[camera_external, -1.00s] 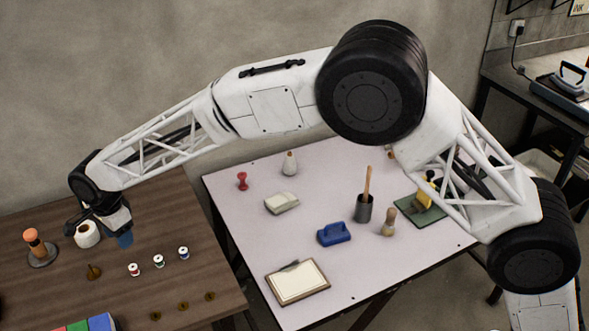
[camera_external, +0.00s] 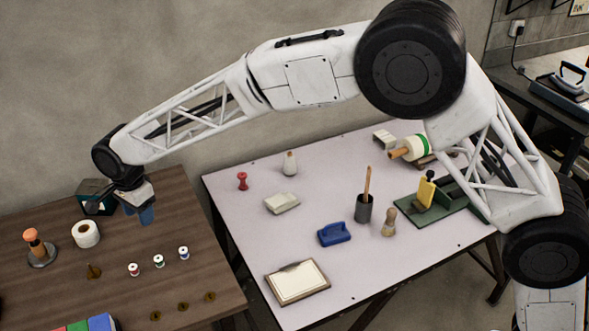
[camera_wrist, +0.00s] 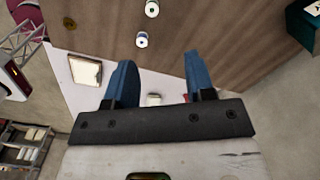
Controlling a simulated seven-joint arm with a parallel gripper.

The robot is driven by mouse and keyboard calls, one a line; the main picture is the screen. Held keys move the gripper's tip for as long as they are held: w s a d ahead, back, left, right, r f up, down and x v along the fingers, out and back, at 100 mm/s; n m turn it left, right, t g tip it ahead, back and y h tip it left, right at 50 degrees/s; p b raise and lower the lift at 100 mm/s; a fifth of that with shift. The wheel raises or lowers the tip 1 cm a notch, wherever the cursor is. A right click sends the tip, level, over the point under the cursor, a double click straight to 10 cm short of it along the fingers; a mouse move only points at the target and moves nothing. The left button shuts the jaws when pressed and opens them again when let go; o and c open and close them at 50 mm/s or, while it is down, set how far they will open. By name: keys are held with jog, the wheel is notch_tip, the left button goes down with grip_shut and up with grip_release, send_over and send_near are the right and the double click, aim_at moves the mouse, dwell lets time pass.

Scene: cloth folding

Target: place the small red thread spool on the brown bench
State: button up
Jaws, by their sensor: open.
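A small spool with red thread (camera_external: 134,269) stands upright on the brown bench (camera_external: 60,285). It is in a row with a dark green spool (camera_external: 158,261) and a blue spool (camera_external: 183,252). A red spool-shaped piece (camera_external: 242,181) also stands on the pale table to the right; I cannot tell if it holds thread. My gripper (camera_external: 140,216) is above the back right part of the bench, apart from all the spools. In the wrist view its blue fingers (camera_wrist: 160,62) are spread with nothing between them. Two spools show there, one of them blue (camera_wrist: 141,40).
A white roll (camera_external: 86,234), an orange-topped stand (camera_external: 36,246), a dark box (camera_external: 95,197) and a small brass piece (camera_external: 93,271) stand on the bench. Several brass discs (camera_external: 182,306) lie near its front right edge. A gap separates bench and pale table (camera_external: 250,215).

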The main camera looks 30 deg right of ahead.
jog(key=s+d+r+n, duration=0.25)
jog(key=d+r, duration=0.35)
jog(key=d, duration=0.7)
jog(key=s+d+r+n+t, duration=0.1)
jog(key=s+d+r, duration=0.4)
jog(key=d, duration=0.8)
jog(key=s+d+r+n, duration=0.2)
jog(key=d+r, duration=0.5)
jog(key=d, duration=0.5)
jog(key=s+d+r+n, duration=0.1)
jog(key=s+d+n, duration=0.2)
jog(key=s+d, duration=1.3)
jog(key=s+d+f+n, duration=0.1)
jog(key=s+d+f, duration=0.1)
jog(key=s+d, duration=0.3)
jog(key=s+d+f+n+t, duration=0.1)
jog(key=s+d, duration=0.4)
jog(key=s, duration=0.5)
jog(key=shift+d+f+n, duration=0.15)
jog(key=shift+f+n, duration=0.4)
jog(key=shift+f, duration=0.2)
